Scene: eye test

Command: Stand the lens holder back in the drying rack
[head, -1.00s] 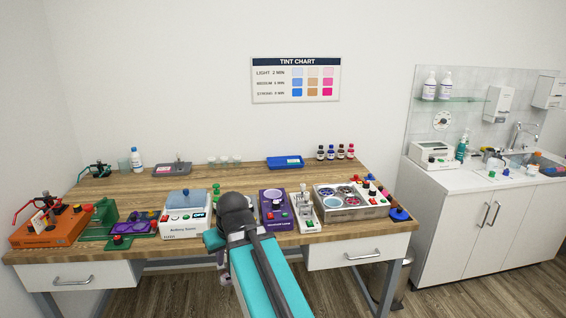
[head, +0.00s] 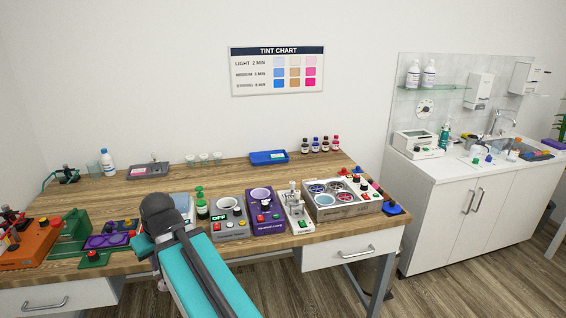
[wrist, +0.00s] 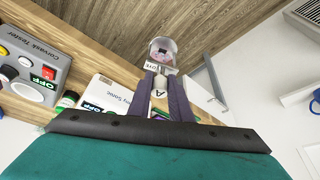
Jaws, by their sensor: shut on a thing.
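In the wrist view my gripper (wrist: 158,82) has its two grey-purple fingers shut on what looks like the lens holder (wrist: 157,94), a pale piece marked "A". Beyond the fingertips is a clear, rounded piece with a pinkish patch (wrist: 163,47); I cannot tell whether it belongs to the holder. In the head view my dark wrist and teal arm are over the bench's front left, and hide the fingers and the held thing. I cannot pick out the drying rack for certain.
The wooden bench (head: 225,172) has devices along its front: an orange box (head: 30,252), a grey tester (head: 230,230), a purple unit (head: 266,226) and a steel bath unit (head: 345,208). A blue tray (head: 269,158) lies at the back. A white sink cabinet (head: 440,200) stands right.

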